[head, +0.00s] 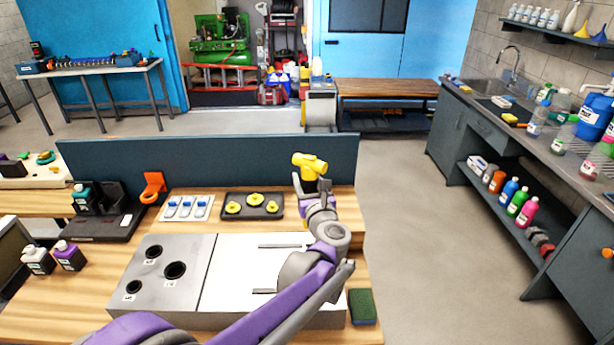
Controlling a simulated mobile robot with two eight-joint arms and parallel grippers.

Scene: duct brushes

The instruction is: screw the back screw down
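No screw can be made out for certain. A tray (231,217) at the back of the bench holds yellow round pieces with dark centres (255,199). A grey plate (196,252) with labelled dark round openings lies at the front left. A white panel (232,270) with dark slots adjoins it on the right. My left arm crosses low over the panel. Its end, my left gripper (311,180), is beyond the panel's back right corner, right of the tray. A yellow T-shaped piece is at its tip; whether it is held is unclear. My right gripper is not seen.
A blue-grey screen (220,168) borders the bench's back. A tray of small blue-and-white items (186,207), an orange bracket (152,187) and small bottles (69,256) stand left. A green sponge (362,306) lies front right. Open floor is on the right.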

